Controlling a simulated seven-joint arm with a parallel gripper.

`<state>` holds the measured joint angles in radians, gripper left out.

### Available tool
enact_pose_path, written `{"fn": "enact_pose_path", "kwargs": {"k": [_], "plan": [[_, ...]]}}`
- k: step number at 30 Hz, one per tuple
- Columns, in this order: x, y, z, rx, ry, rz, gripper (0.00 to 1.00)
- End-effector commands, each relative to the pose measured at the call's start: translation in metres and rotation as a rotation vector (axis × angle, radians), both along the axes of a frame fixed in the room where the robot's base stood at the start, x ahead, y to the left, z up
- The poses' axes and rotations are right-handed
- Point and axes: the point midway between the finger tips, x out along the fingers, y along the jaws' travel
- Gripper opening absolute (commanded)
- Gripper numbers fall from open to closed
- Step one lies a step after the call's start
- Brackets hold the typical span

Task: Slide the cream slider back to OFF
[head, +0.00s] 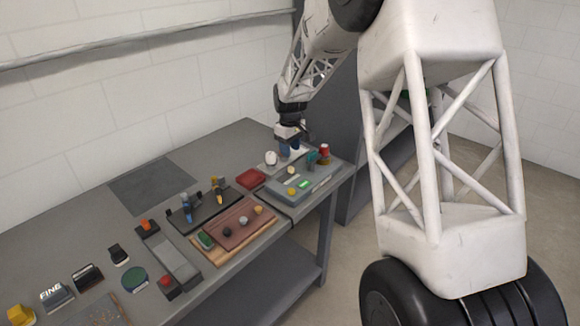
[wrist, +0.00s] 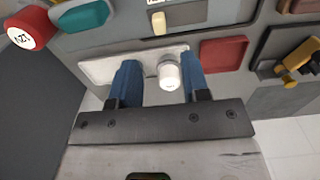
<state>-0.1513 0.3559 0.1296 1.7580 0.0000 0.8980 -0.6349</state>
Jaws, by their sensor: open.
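A pale cream knob (wrist: 169,74), which looks like the slider, stands upright near the right end of a long pale plate (wrist: 105,68) in the wrist view. In the head view the knob (head: 271,157) is at the plate's left end. No OFF marking is readable. My gripper (wrist: 162,80) is open, with its blue fingers pointing down over the plate. In the wrist view the knob shows between the fingers, closer to the right one. In the head view my gripper (head: 289,147) is just right of the knob. I cannot tell whether a finger touches it.
A grey panel (head: 318,178) beside the plate carries a smaller cream piece (wrist: 158,22) and a green display (head: 304,183). A red-capped knob (wrist: 28,30) and a teal part (wrist: 80,15) stand close by. A red block (wrist: 223,53) lies on the other side.

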Motion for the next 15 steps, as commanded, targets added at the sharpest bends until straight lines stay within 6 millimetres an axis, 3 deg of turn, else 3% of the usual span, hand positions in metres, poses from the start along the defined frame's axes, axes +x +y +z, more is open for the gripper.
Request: {"fn": "enact_pose_path", "kwargs": {"k": [8,15], "plan": [[0.000,0.000,-0.002,-0.001,0.001,-0.001,0.43],[0.000,0.000,-0.018,-0.001,0.001,-0.001,0.43]]}}
